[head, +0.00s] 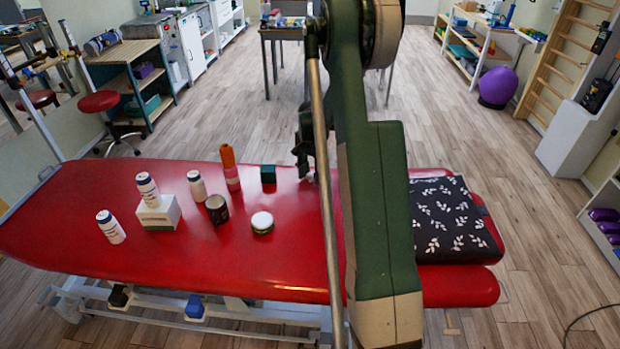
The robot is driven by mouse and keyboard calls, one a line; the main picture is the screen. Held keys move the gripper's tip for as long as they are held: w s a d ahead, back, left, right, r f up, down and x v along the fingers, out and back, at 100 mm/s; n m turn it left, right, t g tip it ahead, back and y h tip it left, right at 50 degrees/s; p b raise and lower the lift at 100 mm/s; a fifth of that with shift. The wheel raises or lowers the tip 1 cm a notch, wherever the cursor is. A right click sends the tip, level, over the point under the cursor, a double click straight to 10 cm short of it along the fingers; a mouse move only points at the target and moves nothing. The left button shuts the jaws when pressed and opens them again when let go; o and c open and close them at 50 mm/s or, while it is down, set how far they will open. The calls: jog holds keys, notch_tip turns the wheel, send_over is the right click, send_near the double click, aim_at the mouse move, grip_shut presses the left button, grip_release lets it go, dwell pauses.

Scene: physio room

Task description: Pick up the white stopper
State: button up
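My gripper (303,163) hangs low over the red treatment table (130,257), just left of my green arm. It is dark and seen from the side, so its finger opening does not show. A small pale patch (311,178) shows on the table right below and beside the fingertips. It may be the white stopper, but it is too small and too covered by my arm to be sure. I cannot tell whether the fingers touch it.
Left of my gripper stand a dark green block (268,174), an orange-topped bottle (229,167), a round white-lidded tin (262,222), a dark jar (217,209), white bottles (196,186) and a white box (158,213) with a bottle on top. A patterned cushion (447,216) lies right.

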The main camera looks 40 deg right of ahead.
aim_at(310, 174)
jog(key=shift+c, duration=0.7)
jog(key=c, duration=0.7)
jog(key=shift+c, duration=0.2)
jog(key=shift+r, duration=0.15)
jog(key=shift+r+p, duration=1.2)
jog(key=shift+r, duration=3.7)
